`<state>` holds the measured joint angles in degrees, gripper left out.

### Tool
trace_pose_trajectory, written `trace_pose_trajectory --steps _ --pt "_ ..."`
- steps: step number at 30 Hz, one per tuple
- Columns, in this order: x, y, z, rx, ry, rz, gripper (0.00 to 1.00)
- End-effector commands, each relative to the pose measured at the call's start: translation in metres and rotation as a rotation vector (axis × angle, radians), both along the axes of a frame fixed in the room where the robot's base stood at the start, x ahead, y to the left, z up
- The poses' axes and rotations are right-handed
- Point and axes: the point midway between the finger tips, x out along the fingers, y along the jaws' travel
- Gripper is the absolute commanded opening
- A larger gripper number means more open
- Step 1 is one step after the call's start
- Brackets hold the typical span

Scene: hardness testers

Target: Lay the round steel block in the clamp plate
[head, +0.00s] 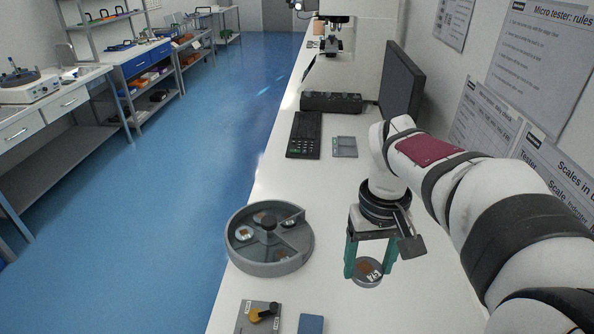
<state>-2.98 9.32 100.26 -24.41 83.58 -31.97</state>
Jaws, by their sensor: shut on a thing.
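My gripper (368,273) has green fingers that point down, and it is shut on a round steel block (367,272). The block has a brown patch and dark lettering on its top face. It is held between the fingertips over the white bench; I cannot tell how high. A grey plate with a yellow and black lever (243,318), which looks like the clamp plate, lies at the front edge of the picture, to the lower left of my gripper. Its lower part is cut off by the frame.
A round grey divided tray (240,265) with several round blocks stands left of my gripper, close to the bench edge. A blue item (311,324) lies right of the plate. A keyboard (304,134), a small grey device (345,147) and a monitor (401,83) stand farther back.

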Motion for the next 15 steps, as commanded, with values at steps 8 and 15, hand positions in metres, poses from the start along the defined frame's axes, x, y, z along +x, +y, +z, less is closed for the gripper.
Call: trace_pose_trajectory --steps 8,15 --pt "-0.003 0.071 -0.098 0.001 0.01 0.665 0.0" --pt "-0.013 0.11 -0.14 0.006 0.002 0.918 0.0"
